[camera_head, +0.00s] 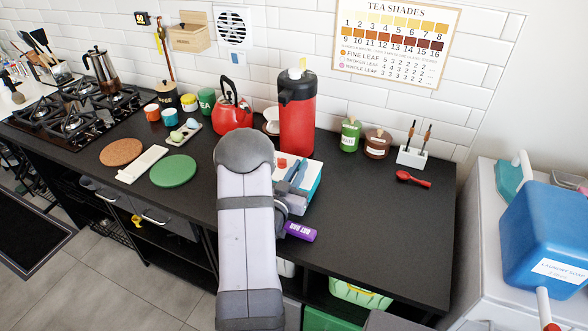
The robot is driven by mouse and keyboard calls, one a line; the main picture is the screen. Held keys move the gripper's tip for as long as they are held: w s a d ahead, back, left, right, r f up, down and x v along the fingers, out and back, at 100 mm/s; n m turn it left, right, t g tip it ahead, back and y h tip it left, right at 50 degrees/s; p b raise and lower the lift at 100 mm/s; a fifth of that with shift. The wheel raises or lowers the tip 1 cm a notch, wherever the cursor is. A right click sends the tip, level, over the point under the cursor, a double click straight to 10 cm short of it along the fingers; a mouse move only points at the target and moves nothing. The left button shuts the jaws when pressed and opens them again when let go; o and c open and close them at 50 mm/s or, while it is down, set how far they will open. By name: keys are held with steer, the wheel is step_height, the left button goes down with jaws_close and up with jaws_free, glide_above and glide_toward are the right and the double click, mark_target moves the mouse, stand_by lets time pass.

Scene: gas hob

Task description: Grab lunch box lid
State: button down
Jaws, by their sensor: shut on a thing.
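The lunch box (312,192) is a teal and white box on the black counter, right of my arm and in front of the red flask. Its white lid (313,168) shows on top, with a small red part at its left. My gripper (295,176) is over the lid, with its blue-grey fingers close together at it, shut on the lid. My arm hides the left side of the box and part of the grip. I cannot tell whether the lid is apart from the box.
A tall red flask (297,125) stands just behind the box, with a red kettle (232,112) to its left. Green and brown jars (350,135), a white utensil holder (411,157) and a red spoon (412,179) are at the right. The counter's right front is clear.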

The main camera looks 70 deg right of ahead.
steer(key=shift+r, duration=0.15)
step_height(320, 180, up, 10)
stand_by(0.7)
